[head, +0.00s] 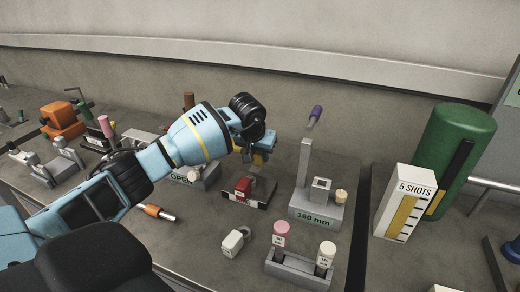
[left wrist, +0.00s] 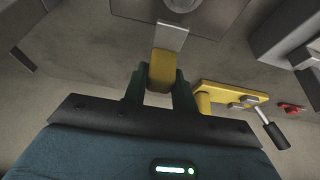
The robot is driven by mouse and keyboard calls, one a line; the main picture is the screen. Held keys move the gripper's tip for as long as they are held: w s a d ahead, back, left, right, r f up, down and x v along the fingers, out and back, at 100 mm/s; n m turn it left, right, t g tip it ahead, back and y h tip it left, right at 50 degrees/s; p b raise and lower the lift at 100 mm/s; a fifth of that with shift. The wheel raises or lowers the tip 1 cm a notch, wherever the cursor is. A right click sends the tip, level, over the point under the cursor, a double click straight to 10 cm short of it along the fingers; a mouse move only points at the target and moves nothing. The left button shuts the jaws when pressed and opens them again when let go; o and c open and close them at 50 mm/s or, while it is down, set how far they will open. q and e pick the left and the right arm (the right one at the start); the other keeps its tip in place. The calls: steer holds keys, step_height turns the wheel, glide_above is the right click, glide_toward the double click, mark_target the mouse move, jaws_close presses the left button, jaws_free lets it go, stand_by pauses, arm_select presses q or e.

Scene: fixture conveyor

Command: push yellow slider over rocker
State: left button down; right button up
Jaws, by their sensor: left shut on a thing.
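My left gripper (head: 264,146) reaches in from the left and hangs above the middle of the bench. In the left wrist view its two dark fingers (left wrist: 160,88) are shut on a yellow block, the yellow slider (left wrist: 162,73), with a pale metal strip running out from its far end. Some yellow (head: 258,158) shows beneath the gripper in the head view, mostly covered by it. A red rocker-like part (head: 243,186) sits on a dark base just below the gripper in the head view. My right gripper is not in view.
A yellow bracket (left wrist: 228,95) with a black-handled lever lies close beside the right finger. A grey "160 mm" fixture (head: 314,205) with a tall post stands to the right. A holder with two capped vials (head: 300,268) is nearer. A green cylinder (head: 458,150) stands far right.

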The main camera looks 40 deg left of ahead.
mark_target(253, 172)
arm_select(q)
steer(key=shift+s+d, duration=0.15)
steer(key=shift+s, duration=0.5)
steer(key=c, duration=1.1)
jaws_free()
steer(key=v, duration=0.7)
steer(key=shift+s+r, duration=0.2)
steer(key=shift+r, duration=0.15)
